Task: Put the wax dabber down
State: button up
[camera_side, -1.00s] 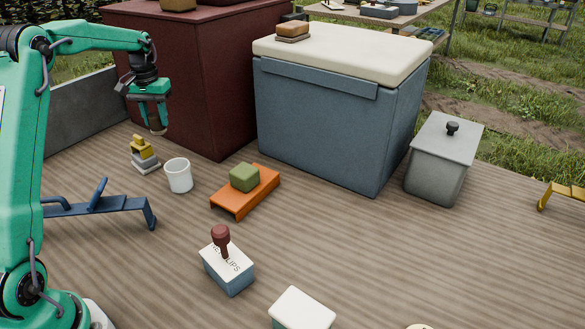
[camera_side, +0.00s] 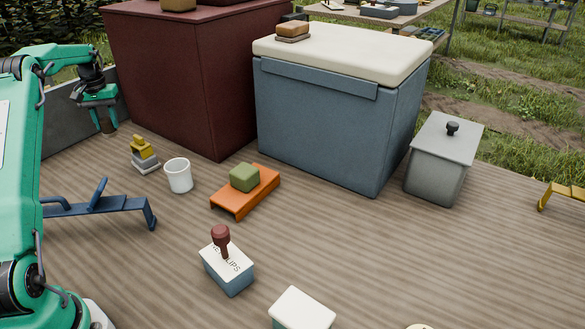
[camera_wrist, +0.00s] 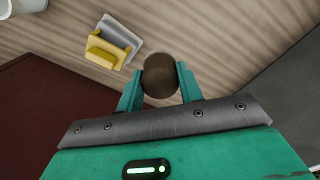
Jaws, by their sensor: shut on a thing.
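The wax dabber, a brown round-ended piece (camera_side: 107,125), is in my gripper (camera_side: 103,111) at the upper left of the side view. In the wrist view the dabber (camera_wrist: 160,76) shows end-on as a dark brown disc. Both teal fingers close on its sides. My gripper points down near the grey side wall, left of the yellow and grey piece. The dabber's lower end shows against the foot of that wall. I cannot tell whether it touches the wooden deck. The rest of the dabber is hidden by the fingers.
A dark red box (camera_side: 205,75) rises to the right and the grey wall (camera_side: 78,118) is behind. A blue stand (camera_side: 98,205) is nearer the camera.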

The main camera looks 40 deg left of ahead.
jog(key=s+a+f, duration=0.1)
jog(key=a+f, duration=0.1)
jog(key=a, duration=0.1)
jog(key=s+a+f, duration=0.2)
jog(key=a, duration=0.2)
jog(key=s+a+f, duration=0.2)
jog(key=a+f, duration=0.1)
jog(key=shift+s+a, duration=0.1)
jog(key=shift+a, duration=0.1)
jog(key=shift+f, duration=2)
jog(key=shift+f, duration=0.1)
jog(key=o, duration=1.1)
jog(key=shift+c, duration=0.2)
notch_tip(320, 180, up, 12)
